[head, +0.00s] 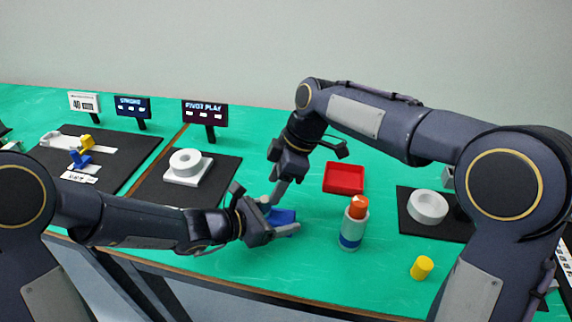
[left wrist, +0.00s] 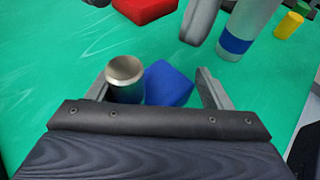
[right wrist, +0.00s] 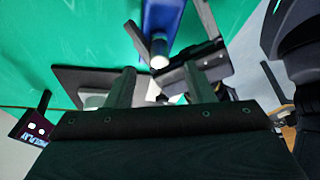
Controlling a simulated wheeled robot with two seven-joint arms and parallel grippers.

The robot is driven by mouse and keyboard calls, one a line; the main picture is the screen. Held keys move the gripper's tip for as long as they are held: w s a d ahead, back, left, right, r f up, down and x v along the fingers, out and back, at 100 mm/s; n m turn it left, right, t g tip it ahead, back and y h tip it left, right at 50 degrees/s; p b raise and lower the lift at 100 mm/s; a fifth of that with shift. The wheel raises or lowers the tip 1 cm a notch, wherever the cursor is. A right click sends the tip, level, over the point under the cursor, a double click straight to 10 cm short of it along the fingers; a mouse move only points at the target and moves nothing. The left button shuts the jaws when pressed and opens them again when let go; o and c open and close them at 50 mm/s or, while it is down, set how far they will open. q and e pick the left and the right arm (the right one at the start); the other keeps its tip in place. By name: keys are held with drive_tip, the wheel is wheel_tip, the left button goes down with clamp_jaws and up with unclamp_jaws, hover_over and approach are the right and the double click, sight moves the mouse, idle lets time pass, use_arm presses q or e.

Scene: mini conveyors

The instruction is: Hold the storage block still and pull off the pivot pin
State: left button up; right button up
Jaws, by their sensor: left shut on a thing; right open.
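The blue storage block (head: 284,215) lies on the green table, and it also shows in the left wrist view (left wrist: 168,84). My left gripper (head: 282,218) is shut on it from the left. The pivot pin (left wrist: 125,75) is a metallic cylinder with a round end, beside the blue body near one left finger. Its pale end shows in the right wrist view (right wrist: 159,62), roughly in line with the gap between my right fingers. In the head view the pin is mostly hidden. My right gripper (head: 275,194) is open and empty, pointing down close above the block.
A red tray (head: 344,191) lies behind to the right. A grey bottle with an orange top (head: 352,232) stands right of the block, and a yellow cylinder (head: 422,267) beyond it. Black mats with white round parts (head: 186,163) lie left and right. The front table is mostly clear.

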use_arm(q)
drive_tip(key=shift+a+f, duration=0.3)
drive_tip(key=shift+f, duration=0.2)
use_arm(e)
drive_tip(key=shift+x, duration=2.25)
clamp_jaws()
drive_tip(key=shift+r, duration=3)
use_arm(q)
drive_tip(key=o, duration=1.1)
use_arm(e)
drive_tip(key=shift+w, duration=0.1)
use_arm(q)
drive_tip(key=shift+r, duration=0.15)
